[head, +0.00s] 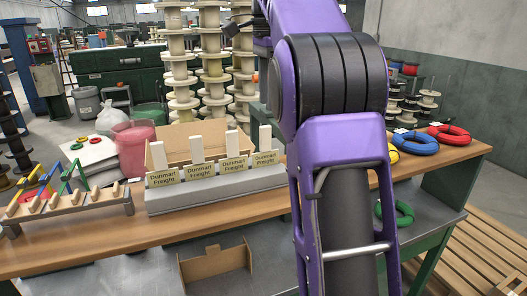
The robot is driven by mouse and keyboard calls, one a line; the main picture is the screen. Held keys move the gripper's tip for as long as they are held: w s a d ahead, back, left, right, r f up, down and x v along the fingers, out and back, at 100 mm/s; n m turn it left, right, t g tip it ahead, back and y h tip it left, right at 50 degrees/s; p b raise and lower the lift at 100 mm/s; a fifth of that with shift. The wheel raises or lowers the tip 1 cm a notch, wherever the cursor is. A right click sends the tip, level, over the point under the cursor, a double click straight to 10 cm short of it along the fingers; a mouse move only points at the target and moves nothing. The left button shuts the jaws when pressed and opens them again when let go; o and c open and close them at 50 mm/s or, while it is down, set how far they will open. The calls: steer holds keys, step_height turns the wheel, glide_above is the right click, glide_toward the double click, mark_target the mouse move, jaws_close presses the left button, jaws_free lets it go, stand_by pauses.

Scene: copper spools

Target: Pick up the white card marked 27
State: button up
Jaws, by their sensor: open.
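No number 27 can be read on anything in the head view. Several blank white upright pieces, one of them at the left end (158,155), stand in a row behind tan labels reading "Dunmart Freight" (202,171). The labels are on a long grey holder (215,195) on the wooden bench (150,232). A small white patch, perhaps a card or tag, shows by the coils (401,130), too small to read. My purple arm crosses the middle right and hides part of the bench. My gripper is not in view.
A rack with coloured pieces (68,205) stands at the bench's left. Blue (415,143), red (449,134) and yellow coils lie at its right. A green coil (394,212) and a cardboard piece (215,262) are on the lower shelf. Spool stacks (180,70) stand behind.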

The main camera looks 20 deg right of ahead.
mark_target(265, 152)
steer(key=f, duration=1.4)
steer(key=shift+w+a+f, duration=0.15)
steer(key=shift+a, duration=0.05)
steer(key=shift+c, duration=0.2)
jaws_close()
stand_by(0.8)
